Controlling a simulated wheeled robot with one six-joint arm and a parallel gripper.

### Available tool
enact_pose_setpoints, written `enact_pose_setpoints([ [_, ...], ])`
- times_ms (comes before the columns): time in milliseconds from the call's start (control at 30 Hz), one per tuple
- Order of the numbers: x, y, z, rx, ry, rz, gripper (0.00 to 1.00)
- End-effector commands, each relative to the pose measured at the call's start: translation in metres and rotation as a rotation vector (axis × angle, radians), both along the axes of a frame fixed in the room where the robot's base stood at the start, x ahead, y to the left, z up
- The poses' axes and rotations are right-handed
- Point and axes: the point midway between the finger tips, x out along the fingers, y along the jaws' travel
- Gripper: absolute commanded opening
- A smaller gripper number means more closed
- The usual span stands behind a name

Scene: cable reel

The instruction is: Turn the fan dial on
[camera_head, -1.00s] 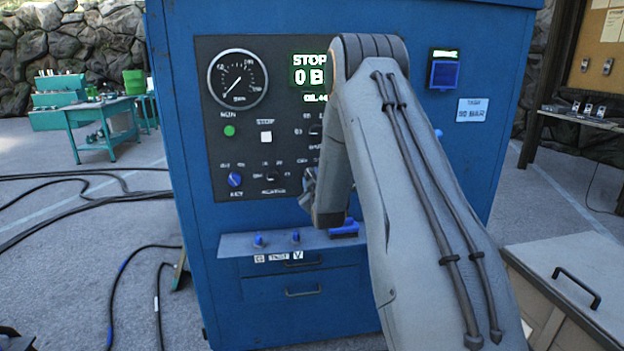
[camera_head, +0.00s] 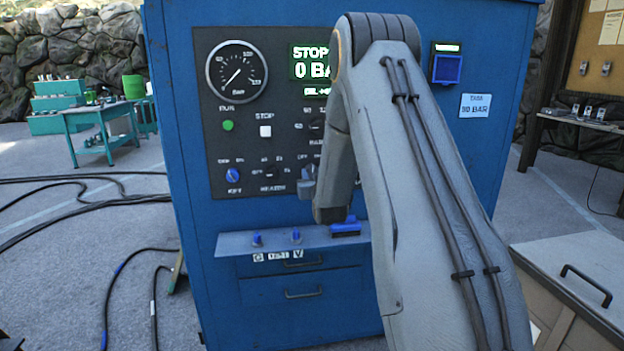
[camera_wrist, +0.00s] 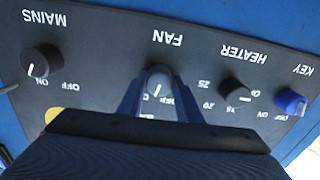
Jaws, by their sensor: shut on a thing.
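The fan dial (camera_wrist: 159,76) is a dark round knob with a white pointer mark, below the upside-down FAN label in the wrist view. My gripper (camera_wrist: 158,92) has one bluish finger on each side of it and is shut on the dial. The fingers and wrist hide part of the dial's scale, so I cannot fully read its setting. In the head view my gripper (camera_head: 307,182) is against the lower right of the dark control panel (camera_head: 215,140). My arm covers part of the panel there.
In the wrist view, the mains dial (camera_wrist: 40,60) is left of the fan dial; the heater dial (camera_wrist: 235,90) and blue key switch (camera_wrist: 290,101) are right. A ledge with blue fittings (camera_head: 296,236) juts out below the panel. The display (camera_head: 311,62) reads STOP, 0 BAR.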

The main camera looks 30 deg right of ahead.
Motion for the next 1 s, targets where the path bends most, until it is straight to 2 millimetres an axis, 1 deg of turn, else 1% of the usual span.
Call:
enact_pose_setpoints([
  [200, 0.0003, 0.0003, -0.0015, 0.157, -0.044, 0.0, 0.1],
  [500, 0.0002, 0.0002, -0.0004, 0.292, -0.083, 0.0, 0.1],
  [700, 0.0001, 0.0003, -0.0003, 0.329, -0.094, 0.0, 0.1],
  [1000, 0.0, 0.0004, -0.0002, 0.336, -0.096, 0.0, 0.1],
])
